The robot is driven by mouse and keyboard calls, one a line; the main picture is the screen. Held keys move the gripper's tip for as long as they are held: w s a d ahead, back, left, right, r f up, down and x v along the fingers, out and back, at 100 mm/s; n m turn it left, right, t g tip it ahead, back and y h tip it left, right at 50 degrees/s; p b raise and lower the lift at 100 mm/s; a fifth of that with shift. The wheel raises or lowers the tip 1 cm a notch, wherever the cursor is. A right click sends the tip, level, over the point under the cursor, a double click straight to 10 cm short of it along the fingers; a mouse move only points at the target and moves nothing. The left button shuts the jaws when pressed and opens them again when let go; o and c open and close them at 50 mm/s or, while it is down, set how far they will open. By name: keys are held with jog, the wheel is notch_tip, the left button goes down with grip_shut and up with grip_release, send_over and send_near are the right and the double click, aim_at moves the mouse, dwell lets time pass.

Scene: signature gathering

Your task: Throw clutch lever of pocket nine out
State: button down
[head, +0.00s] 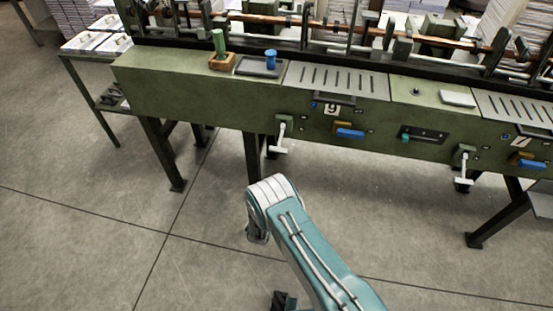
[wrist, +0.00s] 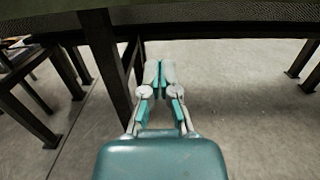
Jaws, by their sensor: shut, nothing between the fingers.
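The pocket marked 9 (head: 332,108) is on the front of a long green machine. To the left of its number plate, a white lever with a crossbar end (head: 280,136) hangs down from the front face. To the right of the plate, a blue handle (head: 349,133) sticks out; I cannot tell for sure which is the clutch lever. My gripper (wrist: 160,78) is shut and empty in the wrist view, below the machine's underside and near a dark leg. Neither lever shows clearly in the wrist view. The head view shows my teal arm in front of the machine, below the white lever.
The machine's front edge (wrist: 230,17) crosses the top of the wrist view. Dark legs (head: 165,155) stand under the machine. Another white lever (head: 463,163) and blue handle (head: 526,162) are farther right. A side table (head: 92,75) stands at left. The floor in front is clear.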

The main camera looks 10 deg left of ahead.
aim_at(281, 137)
jog(key=w+r, duration=0.4)
jog(key=w, duration=0.4)
jog(key=shift+r, duration=0.3)
dwell(0.3)
jog(key=shift+w+a, duration=0.1)
